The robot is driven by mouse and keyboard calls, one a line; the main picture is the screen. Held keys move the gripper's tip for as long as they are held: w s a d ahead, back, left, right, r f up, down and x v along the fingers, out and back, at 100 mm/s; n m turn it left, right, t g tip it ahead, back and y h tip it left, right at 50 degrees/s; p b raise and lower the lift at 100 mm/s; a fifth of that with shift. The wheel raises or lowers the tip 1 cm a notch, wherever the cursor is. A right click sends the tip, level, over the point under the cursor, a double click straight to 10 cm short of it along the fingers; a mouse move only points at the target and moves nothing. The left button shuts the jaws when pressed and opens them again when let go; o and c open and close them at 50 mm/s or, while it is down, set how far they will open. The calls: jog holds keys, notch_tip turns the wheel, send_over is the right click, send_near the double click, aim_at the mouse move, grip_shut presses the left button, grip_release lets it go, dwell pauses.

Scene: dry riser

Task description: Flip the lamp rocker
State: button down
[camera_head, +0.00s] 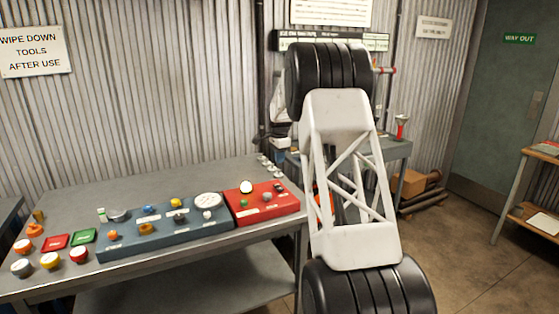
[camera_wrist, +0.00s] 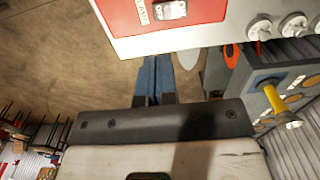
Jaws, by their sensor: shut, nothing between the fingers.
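The rocker switch (camera_wrist: 170,10) is white, set in a red panel face (camera_wrist: 205,10) at the top of the wrist view. A small white label (camera_wrist: 143,12) stands beside it; its lettering is too small to read surely. My gripper (camera_wrist: 155,60) has its blue fingers together and empty, pointing toward the panel. In the picture the fingertips lie below the panel's pale edge, apart from the rocker. How far in depth I cannot tell. In the head view my arm hides the gripper and I cannot make out this rocker.
White knobs (camera_wrist: 260,28) sit right of the red face, and a yellow-handled part (camera_wrist: 278,103) lies right of my gripper. In the head view a grey bench (camera_head: 180,185) holds a blue panel (camera_head: 165,233) and a red panel (camera_head: 265,204). Open floor (camera_head: 470,260) lies right.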

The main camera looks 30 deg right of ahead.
aim_at(278, 187)
notch_tip(278, 187, down, 12)
jog(key=shift+f, duration=0.15)
dwell(0.5)
jog(key=shift+f, duration=0.2)
dwell(0.5)
jog(key=shift+w+r, duration=0.15)
jog(key=shift+w+r, duration=0.2)
jog(key=shift+w, duration=0.25)
jog(key=shift+w, duration=0.1)
jog(key=shift+r, duration=0.1)
notch_tip(278, 187, up, 14)
jog(key=s, duration=0.2)
jog(key=shift+s, duration=0.35)
dwell(0.4)
dwell(0.5)
